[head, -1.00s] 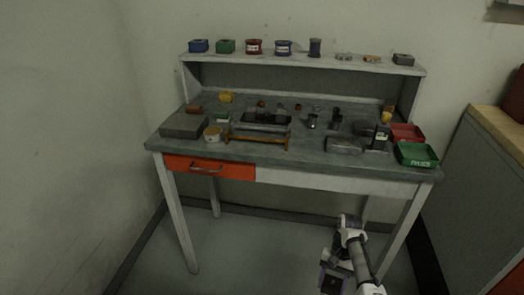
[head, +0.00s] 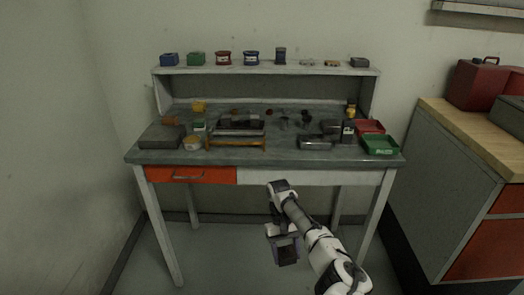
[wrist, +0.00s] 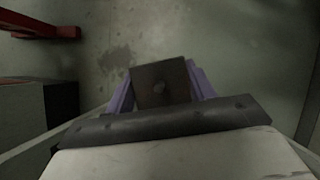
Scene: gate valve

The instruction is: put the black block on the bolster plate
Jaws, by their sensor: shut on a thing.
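My gripper (head: 285,246) hangs in front of the bench, below the height of its top. In the wrist view its purple fingers (wrist: 162,92) are shut on both sides of a dark, square-faced block, the black block (wrist: 158,80). The block also shows as a dark shape at the gripper's end in the head view (head: 288,256). On the bench, left of the middle, is a dark low flat piece (head: 238,131) behind a yellow bar frame; it may be the bolster plate, but I cannot tell for certain.
The grey bench (head: 270,158) has an orange drawer (head: 190,175) and a back shelf (head: 265,71) with several small items. Red (head: 369,127) and green (head: 380,145) trays stand at its right. A grey box (head: 161,136) stands at left. A cabinet (head: 455,175) is on the right.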

